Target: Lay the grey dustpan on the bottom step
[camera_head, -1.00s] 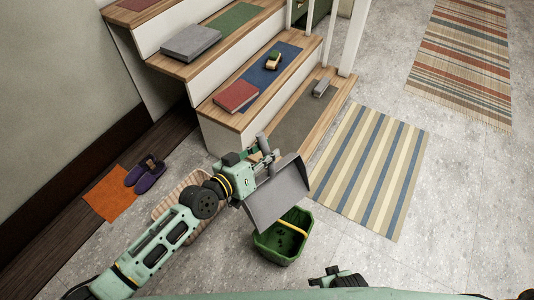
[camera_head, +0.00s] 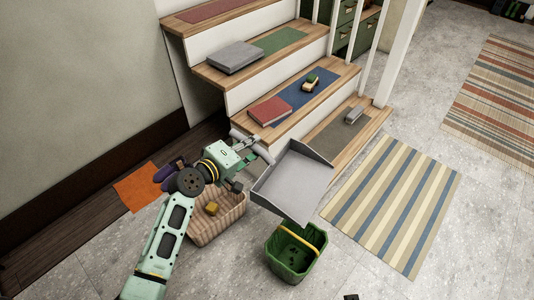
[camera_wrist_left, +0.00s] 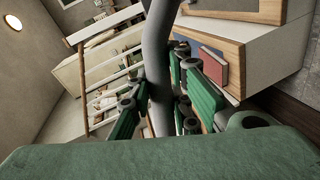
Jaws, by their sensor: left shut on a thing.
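The grey dustpan (camera_head: 292,184) hangs in the air in the head view, its open tray facing up. My left gripper (camera_head: 262,152) is shut on its handle, which also shows as a grey bar in the left wrist view (camera_wrist_left: 158,60). The bottom step (camera_head: 374,125) is wooden with a grey-brown mat (camera_head: 335,134) on it. The dustpan is in front of the step's near left end and hides part of it. A small dark tip at the bottom edge may be my right gripper (camera_head: 350,297); its jaws cannot be made out.
A grey block-like item (camera_head: 354,115) lies on the bottom step's far part. The step above holds a red book (camera_head: 270,110) and a small yellow-green item (camera_head: 311,82). A green basket (camera_head: 290,262) and a wicker basket (camera_head: 215,225) stand on the floor. A striped rug (camera_head: 395,205) lies right.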

